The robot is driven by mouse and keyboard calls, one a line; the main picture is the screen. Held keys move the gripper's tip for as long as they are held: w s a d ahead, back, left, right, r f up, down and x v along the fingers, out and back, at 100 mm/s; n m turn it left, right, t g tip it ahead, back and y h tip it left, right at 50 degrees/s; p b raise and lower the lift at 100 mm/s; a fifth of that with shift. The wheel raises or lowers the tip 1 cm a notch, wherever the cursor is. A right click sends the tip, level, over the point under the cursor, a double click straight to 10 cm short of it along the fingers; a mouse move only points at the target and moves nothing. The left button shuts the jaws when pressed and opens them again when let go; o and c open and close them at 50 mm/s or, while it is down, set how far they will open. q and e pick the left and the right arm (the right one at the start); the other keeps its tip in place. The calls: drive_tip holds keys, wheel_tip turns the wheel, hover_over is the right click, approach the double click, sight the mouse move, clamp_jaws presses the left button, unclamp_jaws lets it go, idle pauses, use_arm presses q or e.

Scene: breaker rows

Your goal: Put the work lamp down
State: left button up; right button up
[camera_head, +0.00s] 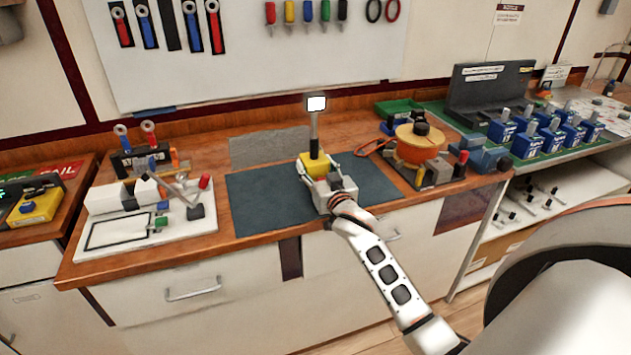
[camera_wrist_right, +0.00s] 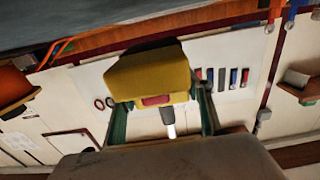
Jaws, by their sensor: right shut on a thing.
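The work lamp (camera_head: 314,163) has a yellow body, a grey post and a lit white square head (camera_head: 316,104) at the top. It stands upright over the dark blue-grey mat (camera_head: 262,200) in the head view. My right gripper (camera_head: 318,172) is shut on the yellow body from the front. In the right wrist view the yellow body (camera_wrist_right: 150,74) sits between the two fingers, its dark base toward the mat (camera_wrist_right: 90,22). I cannot tell whether the base touches the mat. My left gripper is not in view.
Left of the mat is a white board with a small fixture (camera_head: 120,232). Right of it are an orange spool (camera_head: 418,150) and a green-based row of blue breakers (camera_head: 550,138). A grey pad (camera_head: 270,148) lies behind. The mat's left part and front right part are clear.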

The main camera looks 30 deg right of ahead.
sight(316, 177)
wheel_tip(316, 177, down, 4)
drive_tip(key=shift+r+b, duration=0.1)
drive_tip(key=shift+b, duration=0.35)
drive_tip(key=shift+f, duration=0.2)
drive_tip(key=shift+f, duration=0.1)
drive_tip(key=o, duration=1.4)
drive_tip(key=shift+f, duration=0.15)
drive_tip(key=shift+o, duration=1.3)
